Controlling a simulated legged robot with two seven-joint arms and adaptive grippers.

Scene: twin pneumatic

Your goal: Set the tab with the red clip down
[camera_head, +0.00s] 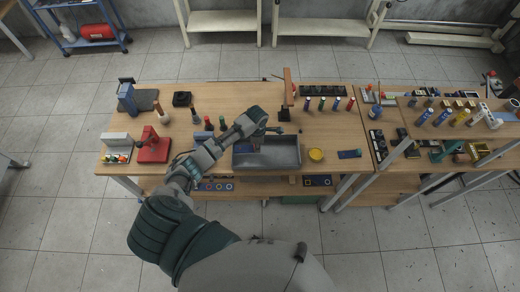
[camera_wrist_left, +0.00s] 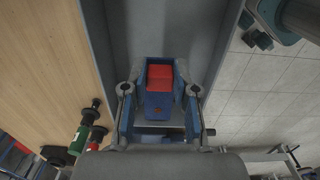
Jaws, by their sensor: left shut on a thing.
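My left gripper (camera_head: 257,138) reaches over the grey tray (camera_head: 284,165) on the wooden table. In the left wrist view the left gripper (camera_wrist_left: 159,92) is shut on a blue tab (camera_wrist_left: 157,108) with a red clip (camera_wrist_left: 159,73) at its far end. A finger lies on each side of the tab. The tray's grey floor (camera_wrist_left: 159,28) shows beyond the tab in the wrist view. I cannot tell whether the tab touches the tray. In the head view the tab is mostly hidden by the gripper. My right gripper is not in view.
Dark-capped bottles (camera_head: 209,124) stand left of the tray, and a red press (camera_head: 153,147) is farther left. A yellow dish (camera_head: 316,154) and a blue flat piece (camera_head: 349,154) lie right of it. A post (camera_head: 288,87) stands behind. The tray looks mostly empty.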

